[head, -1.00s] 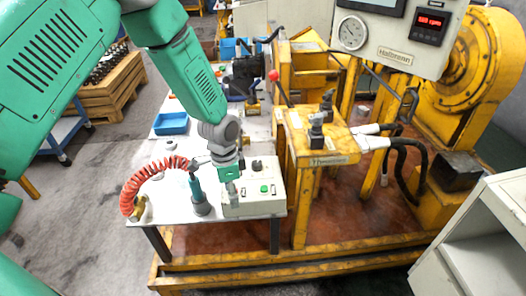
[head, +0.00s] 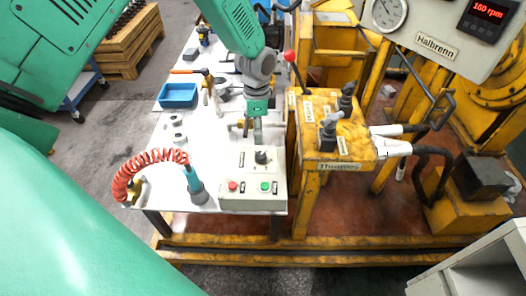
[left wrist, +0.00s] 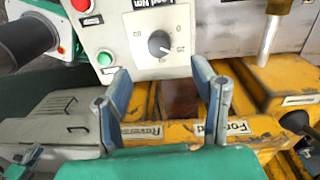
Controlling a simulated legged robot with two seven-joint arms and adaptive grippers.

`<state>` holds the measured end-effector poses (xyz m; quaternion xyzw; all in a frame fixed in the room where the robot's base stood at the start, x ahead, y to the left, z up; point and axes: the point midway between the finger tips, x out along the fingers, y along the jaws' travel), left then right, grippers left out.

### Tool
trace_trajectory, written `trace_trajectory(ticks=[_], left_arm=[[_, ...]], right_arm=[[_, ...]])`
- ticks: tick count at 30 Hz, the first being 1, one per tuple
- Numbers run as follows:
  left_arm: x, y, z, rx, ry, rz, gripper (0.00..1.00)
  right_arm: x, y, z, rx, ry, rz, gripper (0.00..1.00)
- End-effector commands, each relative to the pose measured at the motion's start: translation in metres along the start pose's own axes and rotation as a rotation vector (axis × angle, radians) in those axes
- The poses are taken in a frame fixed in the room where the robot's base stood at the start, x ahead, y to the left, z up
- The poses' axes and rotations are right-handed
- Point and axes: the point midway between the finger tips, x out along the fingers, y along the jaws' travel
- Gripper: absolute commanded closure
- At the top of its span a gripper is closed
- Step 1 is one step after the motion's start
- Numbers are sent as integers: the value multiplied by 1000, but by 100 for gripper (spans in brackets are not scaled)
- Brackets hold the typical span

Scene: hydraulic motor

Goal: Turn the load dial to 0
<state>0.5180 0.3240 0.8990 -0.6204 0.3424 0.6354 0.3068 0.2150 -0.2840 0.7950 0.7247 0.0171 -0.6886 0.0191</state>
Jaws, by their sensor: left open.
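The load dial (head: 262,157) is a round black knob on top of a pale control box (head: 238,200). The left wrist view shows the dial (left wrist: 160,44) upside down, with a white pointer line and a printed scale around it. My left gripper (head: 257,139) is just behind the dial in the head view, apart from it. In the left wrist view its two blue-grey fingers (left wrist: 160,68) are spread, with nothing between them; the dial lies just beyond the tips. My right gripper is not in view.
A red button (head: 233,187) and a green button (head: 265,187) sit on the box front. A teal tool with a red coiled hose (head: 150,160) stands at left. A yellow machine with levers (head: 328,130) stands close at right. A display (head: 487,13) reads 160 rpm.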

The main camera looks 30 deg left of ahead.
Motion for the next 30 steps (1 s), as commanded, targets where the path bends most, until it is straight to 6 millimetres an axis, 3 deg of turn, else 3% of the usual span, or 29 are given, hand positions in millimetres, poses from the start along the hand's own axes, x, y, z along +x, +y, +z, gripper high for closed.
trace_trajectory(ticks=[6, 12, 18, 27, 30], left_arm=[[48, 5, -8, 1, -10, -2, 48], [78, 8, -12, 2, -13, -7, 48], [96, 4, -6, 1, -6, -3, 48], [99, 1, -3, 0, -2, -1, 48], [98, 3, -5, 1, -6, -3, 83]], right_arm=[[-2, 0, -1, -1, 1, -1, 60], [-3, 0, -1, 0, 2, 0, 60], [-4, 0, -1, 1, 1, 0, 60], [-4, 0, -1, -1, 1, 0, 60], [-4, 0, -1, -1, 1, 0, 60]])
